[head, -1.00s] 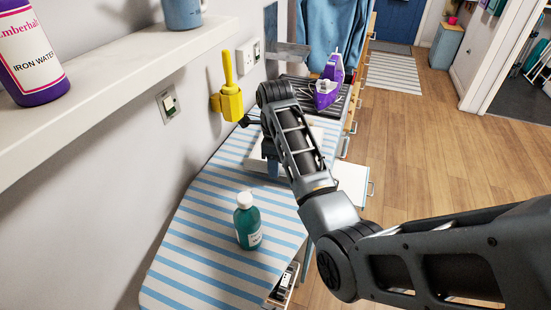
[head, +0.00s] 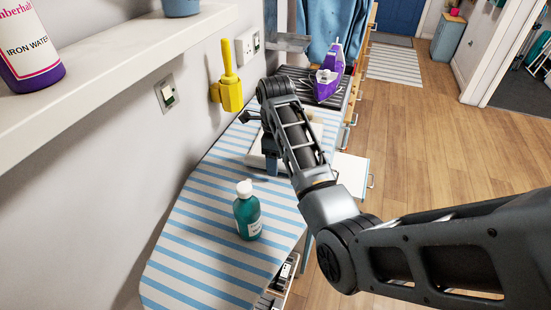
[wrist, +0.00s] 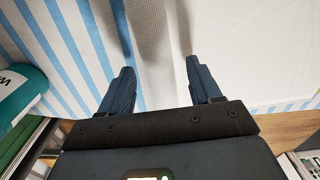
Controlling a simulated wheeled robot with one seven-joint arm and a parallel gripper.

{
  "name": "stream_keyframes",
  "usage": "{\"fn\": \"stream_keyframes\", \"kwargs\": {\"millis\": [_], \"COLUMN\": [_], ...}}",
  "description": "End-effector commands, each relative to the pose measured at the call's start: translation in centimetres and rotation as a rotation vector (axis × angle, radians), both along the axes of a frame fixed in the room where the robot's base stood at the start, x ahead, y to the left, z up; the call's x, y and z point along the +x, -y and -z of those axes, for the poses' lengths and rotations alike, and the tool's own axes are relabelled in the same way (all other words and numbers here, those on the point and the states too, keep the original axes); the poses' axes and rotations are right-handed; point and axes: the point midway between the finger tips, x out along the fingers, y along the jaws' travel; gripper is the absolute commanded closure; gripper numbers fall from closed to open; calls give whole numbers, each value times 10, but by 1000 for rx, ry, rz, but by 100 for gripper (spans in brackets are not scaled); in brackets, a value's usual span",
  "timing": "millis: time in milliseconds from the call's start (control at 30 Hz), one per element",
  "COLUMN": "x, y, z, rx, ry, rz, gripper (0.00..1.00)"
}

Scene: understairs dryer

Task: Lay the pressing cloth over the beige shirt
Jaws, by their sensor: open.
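Pale cloth (head: 256,160) lies on the blue-striped ironing board (head: 190,235), partly hidden behind my arm. In the wrist view, a grey, fine-textured strip (wrist: 150,30) lies between my fingers, with a smooth off-white sheet (wrist: 250,50) to its right. I cannot tell for certain which layer is the pressing cloth and which is the beige shirt. My gripper (wrist: 160,75) is open, pointing down just over these layers, with no cloth visibly pinched. In the head view my gripper (head: 271,165) is mostly hidden by my arm.
A green bottle with white cap (head: 247,210) stands on the board's near part. A purple iron (head: 328,75) sits on a dark rack (head: 300,85) at the far end. A yellow holder (head: 230,92) is on the left wall. A shelf (head: 110,70) overhangs the left. Floor on the right is clear.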

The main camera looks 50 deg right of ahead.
Motion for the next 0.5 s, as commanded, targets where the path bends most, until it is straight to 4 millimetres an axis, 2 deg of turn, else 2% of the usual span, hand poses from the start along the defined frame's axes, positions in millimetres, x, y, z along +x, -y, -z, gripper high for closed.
{"fn": "stream_keyframes", "kwargs": {"millis": [267, 367, 500], "x": [1, 1, 1], "y": [0, 0, -1], "z": [-6, -18, -50], "rx": [-1, -2, 0], "ry": [2, 3, 4], "rz": [0, 0, 0], "gripper": [37, 37, 37]}}
